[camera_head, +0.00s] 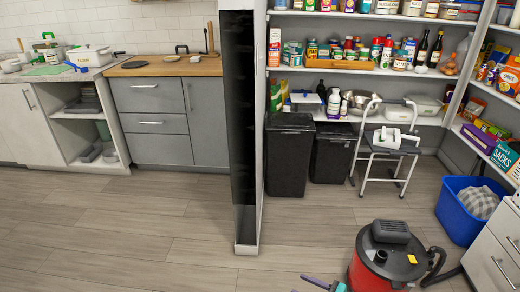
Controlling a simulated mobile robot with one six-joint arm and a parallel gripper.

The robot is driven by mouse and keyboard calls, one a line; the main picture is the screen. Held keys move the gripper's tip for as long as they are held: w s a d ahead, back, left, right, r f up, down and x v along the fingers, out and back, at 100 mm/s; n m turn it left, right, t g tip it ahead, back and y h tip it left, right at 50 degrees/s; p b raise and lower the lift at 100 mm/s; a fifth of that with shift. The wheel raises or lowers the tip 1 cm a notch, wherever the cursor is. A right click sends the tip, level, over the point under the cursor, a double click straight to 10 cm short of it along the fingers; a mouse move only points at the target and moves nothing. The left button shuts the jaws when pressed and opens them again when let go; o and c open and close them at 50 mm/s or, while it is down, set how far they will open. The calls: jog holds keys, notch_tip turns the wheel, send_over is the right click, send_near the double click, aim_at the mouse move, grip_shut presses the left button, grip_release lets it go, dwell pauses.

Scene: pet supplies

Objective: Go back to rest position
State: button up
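My gripper is not in view, and none of my arm can be made out in the head camera view. The task names no object. A small teal and purple item (324,284) shows at the bottom edge, cut off by the frame; I cannot tell what it is.
A red and black canister vacuum (390,255) stands on the floor at the lower right, near a blue tub (458,222). A partition (246,130) divides a kitchen counter from pantry shelves. Black bins (289,160) and a step stool (386,158) stand there. The floor at left is clear.

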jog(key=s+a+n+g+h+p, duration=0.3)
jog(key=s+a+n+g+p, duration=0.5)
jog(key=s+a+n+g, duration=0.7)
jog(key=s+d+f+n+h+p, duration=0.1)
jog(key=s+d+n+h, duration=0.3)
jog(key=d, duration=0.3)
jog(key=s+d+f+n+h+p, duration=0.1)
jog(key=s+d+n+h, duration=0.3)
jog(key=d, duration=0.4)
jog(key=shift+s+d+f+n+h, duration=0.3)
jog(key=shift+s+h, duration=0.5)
